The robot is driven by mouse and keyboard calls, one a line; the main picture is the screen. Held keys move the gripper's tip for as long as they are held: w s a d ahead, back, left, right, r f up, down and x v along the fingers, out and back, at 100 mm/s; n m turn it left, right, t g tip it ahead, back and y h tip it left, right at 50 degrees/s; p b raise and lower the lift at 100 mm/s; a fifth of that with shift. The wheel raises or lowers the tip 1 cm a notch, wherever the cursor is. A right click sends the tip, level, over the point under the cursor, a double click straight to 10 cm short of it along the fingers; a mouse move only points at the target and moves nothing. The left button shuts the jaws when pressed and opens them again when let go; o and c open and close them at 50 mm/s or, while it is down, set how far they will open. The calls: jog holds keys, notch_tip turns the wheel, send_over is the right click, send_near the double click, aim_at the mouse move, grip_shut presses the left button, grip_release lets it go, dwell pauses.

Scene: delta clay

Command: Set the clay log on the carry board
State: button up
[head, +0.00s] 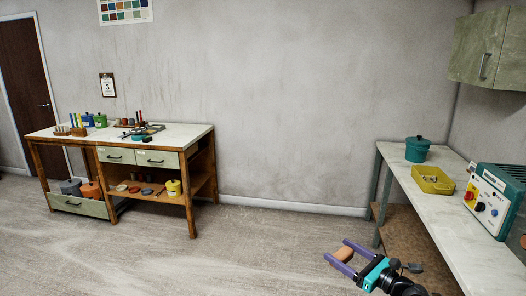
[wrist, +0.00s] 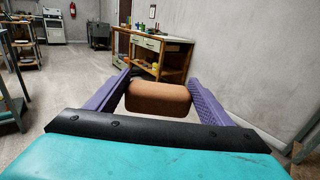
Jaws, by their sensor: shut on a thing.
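The clay log (wrist: 158,98) is a short orange-brown block with rounded edges. My gripper (wrist: 160,95) is shut on it, with a purple finger at each end of the log in the wrist view. In the head view my gripper (head: 346,254) holds the clay log (head: 343,254) in the air over the open floor, left of the right-hand bench. I cannot make out the carry board for certain in either view.
A wooden workbench (head: 170,137) with tools, jars and drawers stands against the back wall. A long bench (head: 440,215) at right bears a teal pot (head: 417,149), a yellow tray (head: 432,180) and a teal machine (head: 495,200). The floor (head: 240,250) between them is clear.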

jog(key=s+a+n+g+y, duration=0.3)
jog(key=a, duration=0.6)
jog(key=shift+s+a+f+g, duration=0.2)
jog(key=shift+s+f+g, duration=0.15)
jog(key=shift+f, duration=0.1)
